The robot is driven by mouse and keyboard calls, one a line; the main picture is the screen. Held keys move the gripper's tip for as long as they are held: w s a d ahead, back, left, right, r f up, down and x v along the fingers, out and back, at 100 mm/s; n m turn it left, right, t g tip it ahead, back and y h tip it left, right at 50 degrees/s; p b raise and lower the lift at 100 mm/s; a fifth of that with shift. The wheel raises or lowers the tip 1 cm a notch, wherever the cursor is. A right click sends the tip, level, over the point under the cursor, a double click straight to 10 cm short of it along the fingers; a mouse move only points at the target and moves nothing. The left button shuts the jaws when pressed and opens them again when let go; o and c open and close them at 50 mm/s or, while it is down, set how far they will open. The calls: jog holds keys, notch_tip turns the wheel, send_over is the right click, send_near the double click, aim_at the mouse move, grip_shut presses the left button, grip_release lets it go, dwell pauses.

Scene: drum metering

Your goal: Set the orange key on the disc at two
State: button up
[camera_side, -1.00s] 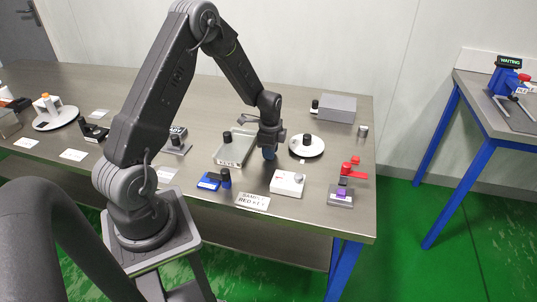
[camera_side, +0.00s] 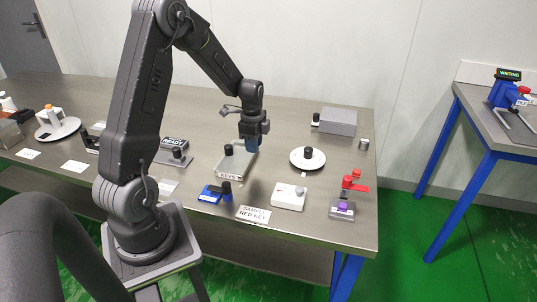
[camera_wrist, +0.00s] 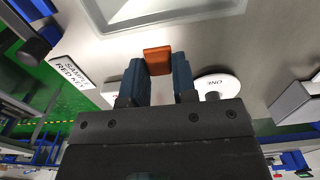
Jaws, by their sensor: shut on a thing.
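My gripper (camera_side: 256,148) hangs above the right end of the grey keys tray (camera_side: 231,174). In the wrist view its blue fingers (camera_wrist: 155,72) are shut on the orange key (camera_wrist: 158,60), which shows as an orange block between the tips. The key is not discernible in the side view. A white disc (camera_side: 297,162) with a black knob stands to the right of my gripper, apart from it. In the wrist view a white disc (camera_wrist: 228,84) shows the word ONE, right of the fingers and partly hidden by the gripper body. I cannot read a TWO mark.
A white box (camera_side: 287,196) and a red-handled device (camera_side: 352,181) stand near the front right. A blue block (camera_side: 210,194) and a sample red key sign (camera_side: 253,215) are near the front edge. A grey box (camera_side: 338,122) stands behind. Another white disc (camera_side: 68,127) is far left.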

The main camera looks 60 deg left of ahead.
jog(key=s+a+r, duration=0.3)
jog(key=s, duration=0.1)
jog(key=m, duration=1.3)
send_over(306, 166)
notch_tip(306, 166, down, 4)
jog(key=shift+a+f, duration=0.1)
jog(key=shift+f, duration=1.95)
jog(key=shift+f, duration=0.15)
jog(key=o, duration=0.9)
